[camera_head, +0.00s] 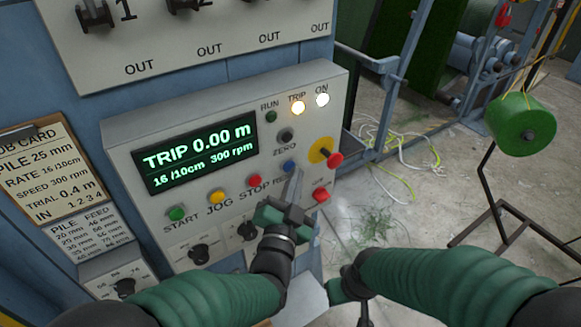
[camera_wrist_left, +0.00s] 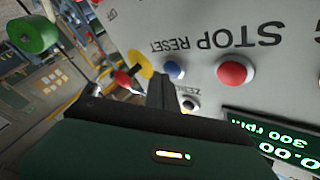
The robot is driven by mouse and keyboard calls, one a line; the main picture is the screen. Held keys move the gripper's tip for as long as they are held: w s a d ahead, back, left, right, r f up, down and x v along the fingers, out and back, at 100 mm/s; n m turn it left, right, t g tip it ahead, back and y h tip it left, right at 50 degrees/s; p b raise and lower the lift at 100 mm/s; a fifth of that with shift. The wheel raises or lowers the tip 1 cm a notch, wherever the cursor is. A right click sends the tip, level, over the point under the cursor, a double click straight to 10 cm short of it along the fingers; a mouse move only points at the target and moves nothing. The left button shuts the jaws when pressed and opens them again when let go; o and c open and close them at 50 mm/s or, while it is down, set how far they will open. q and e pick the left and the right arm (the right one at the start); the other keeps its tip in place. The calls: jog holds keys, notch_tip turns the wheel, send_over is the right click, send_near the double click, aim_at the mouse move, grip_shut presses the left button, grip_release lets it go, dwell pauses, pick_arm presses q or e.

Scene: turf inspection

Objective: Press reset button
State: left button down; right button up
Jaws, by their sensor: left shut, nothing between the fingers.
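The blue reset button (camera_head: 289,166) sits on the light grey control panel (camera_head: 125,150), right of the red stop button (camera_head: 254,181). The gripper partly hides its label in the head view. In the left wrist view the blue button (camera_wrist_left: 174,70) shows just beyond the fingertips, under the upside-down word RESET. My left gripper (camera_head: 296,178) is shut and empty, its tips close to the blue button; I cannot tell whether they touch. My right gripper (camera_head: 345,287) is low in the head view, away from the panel, and its jaws are not clear.
A red knob on a yellow disc (camera_head: 319,150) and another red button (camera_head: 321,195) are close on the right. Yellow (camera_head: 217,195) and green (camera_head: 176,213) buttons are left. The lit display (camera_head: 195,150) reads TRIP 0.00 m. The TRIP lamp (camera_head: 298,107) glows.

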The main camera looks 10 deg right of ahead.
pick_arm(q)
jog(key=shift+w+a, duration=0.2)
jog(key=shift+w, duration=0.3)
dwell(0.5)
jog(key=shift+s, duration=0.1)
jog(key=shift+s+d+b, duration=0.35)
jog(key=shift+s+b, duration=0.1)
jog(key=shift+s, duration=0.35)
jog(key=shift+s, duration=0.1)
jog(key=s, duration=0.1)
jog(key=s+d, duration=0.1)
jog(key=s, duration=0.2)
jog(key=shift+s+d+b, duration=0.25)
jog(key=shift+d+b, duration=0.05)
jog(key=shift+d, duration=0.1)
dwell(0.5)
